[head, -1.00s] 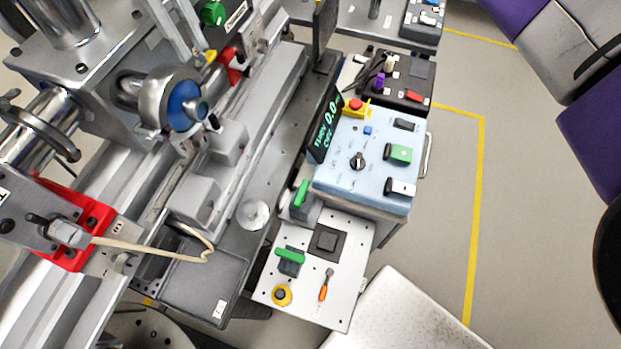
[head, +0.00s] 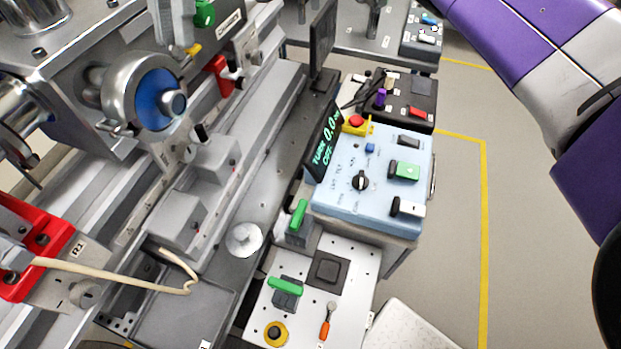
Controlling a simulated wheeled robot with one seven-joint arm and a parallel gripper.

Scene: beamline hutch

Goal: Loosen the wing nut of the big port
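The large round metal port (head: 128,82) with a blue face (head: 152,110) and a silver centre stub is at the upper left, on the side of a metal chamber. A small metal piece (head: 118,129) sits at the lower left of its rim; it may be the wing nut, but it is too small to tell. Another metal clamp (head: 15,150) is at the left edge, partly cut off. My gripper is out of view; only my purple and white arm shows at the right, apart from the port.
A pale blue control box (head: 340,190) with knobs and a display reading 0.0 stands in the middle. A white perforated plate (head: 352,262) holds a green handle and an orange-handled tool (head: 325,325). A beige cable (head: 110,275) loops at lower left. Floor at right is clear.

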